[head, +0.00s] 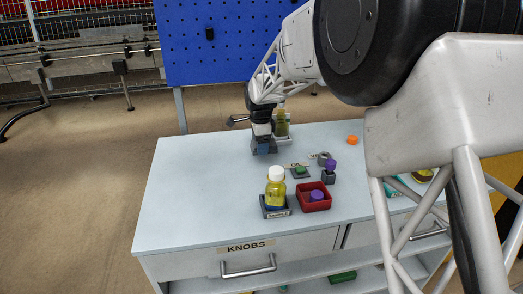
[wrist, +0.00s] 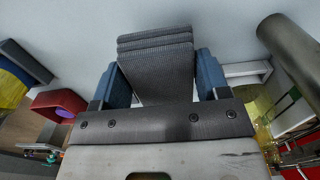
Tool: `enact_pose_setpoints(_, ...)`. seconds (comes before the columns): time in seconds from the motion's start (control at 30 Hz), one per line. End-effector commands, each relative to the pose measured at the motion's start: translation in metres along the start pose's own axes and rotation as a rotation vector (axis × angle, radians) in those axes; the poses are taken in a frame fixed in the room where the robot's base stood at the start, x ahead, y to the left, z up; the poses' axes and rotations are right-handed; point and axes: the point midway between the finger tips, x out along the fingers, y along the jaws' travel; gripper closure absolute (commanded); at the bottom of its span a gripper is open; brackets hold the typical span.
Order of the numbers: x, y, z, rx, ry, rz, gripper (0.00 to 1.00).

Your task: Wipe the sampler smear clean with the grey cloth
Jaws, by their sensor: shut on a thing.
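My gripper (head: 265,147) is low over the back part of the pale tabletop (head: 190,190), pointing down. In the wrist view, its blue fingers (wrist: 165,85) are shut on the folded grey cloth (wrist: 155,62), which sticks out in layers between them. In the head view the cloth is mostly hidden by the fingers. I cannot tell whether it touches the table. I cannot make out the sampler smear in either view; the cloth and gripper cover part of the surface.
A yellow bottle with a white cap (head: 276,182) stands in a labelled grey holder (head: 276,212) at the front. A red tray (head: 313,204) holds a purple piece. Another yellowish bottle (head: 282,122) stands right behind my gripper. An orange piece (head: 352,140) lies right. The left tabletop is clear.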

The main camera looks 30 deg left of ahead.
Motion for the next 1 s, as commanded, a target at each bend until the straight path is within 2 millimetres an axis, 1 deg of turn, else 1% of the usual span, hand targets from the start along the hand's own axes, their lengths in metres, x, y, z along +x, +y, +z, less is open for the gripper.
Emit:
enact_pose_setpoints(0.2,-0.021,0.000,0.000,0.000,0.000,-0.002,0.54)
enact_pose_setpoints(0.4,-0.035,0.000,0.000,0.000,0.000,-0.001,0.54)
enact_pose_setpoints(0.53,-0.038,0.000,0.000,0.000,0.000,0.000,0.54)
enact_pose_setpoints(1.0,-0.039,0.000,0.000,0.000,0.000,0.000,0.54)
